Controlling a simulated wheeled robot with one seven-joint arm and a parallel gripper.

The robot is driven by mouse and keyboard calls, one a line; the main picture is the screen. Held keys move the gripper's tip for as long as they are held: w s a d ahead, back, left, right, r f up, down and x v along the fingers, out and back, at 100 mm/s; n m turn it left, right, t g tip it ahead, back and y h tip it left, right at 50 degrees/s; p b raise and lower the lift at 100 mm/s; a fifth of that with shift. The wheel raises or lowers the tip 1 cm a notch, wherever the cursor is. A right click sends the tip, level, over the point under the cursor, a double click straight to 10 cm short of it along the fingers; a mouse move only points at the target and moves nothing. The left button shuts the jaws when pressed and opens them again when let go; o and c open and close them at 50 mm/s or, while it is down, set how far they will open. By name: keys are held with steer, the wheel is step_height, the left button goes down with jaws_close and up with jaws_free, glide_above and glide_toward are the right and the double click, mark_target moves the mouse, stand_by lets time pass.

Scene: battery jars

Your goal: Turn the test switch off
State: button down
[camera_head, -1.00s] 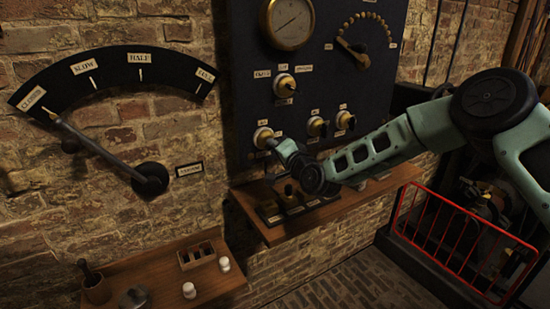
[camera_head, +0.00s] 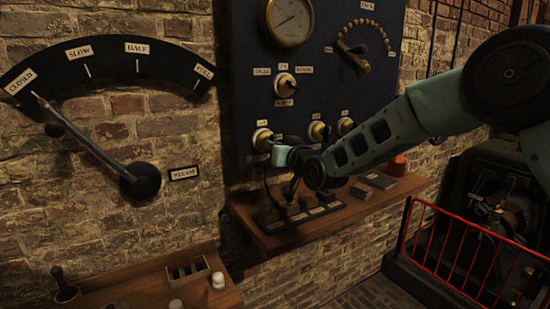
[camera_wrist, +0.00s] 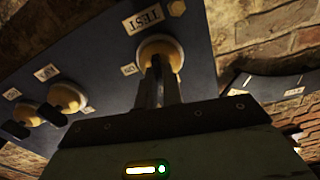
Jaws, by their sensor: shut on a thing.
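The test switch (camera_head: 262,139) is a round brass-coloured switch with a pale ring, low on the left of the dark panel. In the wrist view the switch (camera_wrist: 160,50) sits beside a label reading TEST, seen upside down. My gripper (camera_head: 271,146) is at the switch, just right of and below its round base in the head view. In the wrist view the gripper's (camera_wrist: 162,78) two dark fingers are shut on the switch's lever. The fingers hide most of the lever, so I cannot tell its exact setting.
Two similar switches (camera_head: 318,131) (camera_head: 345,126) sit to the right on the same panel (camera_head: 242,95). A wooden shelf (camera_head: 375,207) with several items is below. A steam lever (camera_head: 100,152) is on the brick wall at left. A red guard rail (camera_head: 470,232) stands at lower right.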

steer(key=shift+f+n+b, duration=0.1)
steer(key=shift+n+b, duration=0.7)
steer(key=shift+n, duration=0.2)
steer(key=c, duration=1.5)
jaws_free()
steer(key=shift+c, duration=0.2)
steer(key=shift+d, duration=0.1)
steer(key=b+v, duration=0.2)
steer(key=v, duration=1.5)
steer(key=shift+s+d, duration=0.1)
steer(key=shift+s, duration=0.1)
